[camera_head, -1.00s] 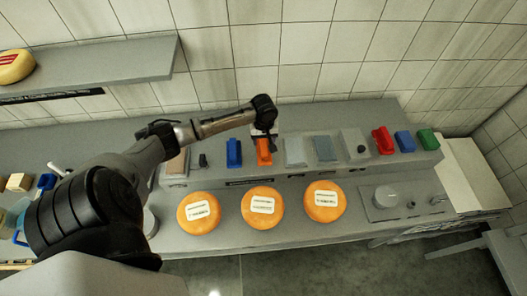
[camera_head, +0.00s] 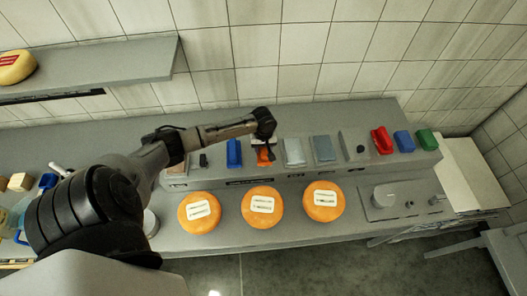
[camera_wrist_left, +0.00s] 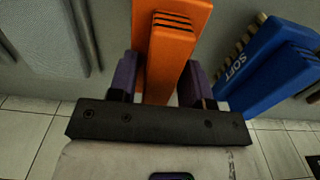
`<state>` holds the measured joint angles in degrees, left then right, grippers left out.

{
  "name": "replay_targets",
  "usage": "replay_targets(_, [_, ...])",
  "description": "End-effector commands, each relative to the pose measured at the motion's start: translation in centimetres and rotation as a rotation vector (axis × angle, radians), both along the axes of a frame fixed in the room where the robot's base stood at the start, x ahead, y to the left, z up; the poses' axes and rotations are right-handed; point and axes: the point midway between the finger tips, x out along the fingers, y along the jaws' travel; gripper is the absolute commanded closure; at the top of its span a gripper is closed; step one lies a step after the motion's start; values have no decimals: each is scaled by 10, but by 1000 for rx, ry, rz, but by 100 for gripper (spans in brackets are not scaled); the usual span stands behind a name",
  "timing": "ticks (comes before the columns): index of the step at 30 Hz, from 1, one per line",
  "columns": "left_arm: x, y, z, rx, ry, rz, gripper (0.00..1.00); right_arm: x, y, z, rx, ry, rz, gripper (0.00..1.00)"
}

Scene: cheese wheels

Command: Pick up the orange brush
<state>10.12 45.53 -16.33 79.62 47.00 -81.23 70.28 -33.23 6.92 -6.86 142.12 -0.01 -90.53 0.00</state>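The orange brush (camera_head: 264,158) stands on the raised grey ledge at the back of the counter, between the left blue brush and grey flat pieces. My left gripper (camera_head: 266,143) is directly over it and hides its upper part. In the left wrist view, the orange brush (camera_wrist_left: 170,45) rises between the two dark purple fingers of my left gripper (camera_wrist_left: 160,78), one finger on each side. The fingers are apart and look open around it; whether they touch its sides is hard to see. My right gripper is not in view.
A blue brush (camera_head: 234,153) stands close to the left. In the left wrist view, a blue brush marked SOFT (camera_wrist_left: 270,70) is close beside the right finger. Three orange cheese wheels, including the middle one (camera_head: 262,206), lie in front. A red brush (camera_head: 382,139) stands farther right.

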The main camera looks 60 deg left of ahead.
Motion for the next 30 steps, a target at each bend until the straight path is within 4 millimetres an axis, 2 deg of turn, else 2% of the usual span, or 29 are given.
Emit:
replay_targets(2, [0,0,0,0,0,0,63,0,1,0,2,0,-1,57])
replay_targets(14, [0,0,0,0,0,0,100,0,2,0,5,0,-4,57])
replay_targets(23, [0,0,3,1,-1,0,100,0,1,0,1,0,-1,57])
replay_targets(26, [1,0,8,0,-3,0,100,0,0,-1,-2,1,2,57])
replay_targets(30, [1,1,24,1,-4,-2,100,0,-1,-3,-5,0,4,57])
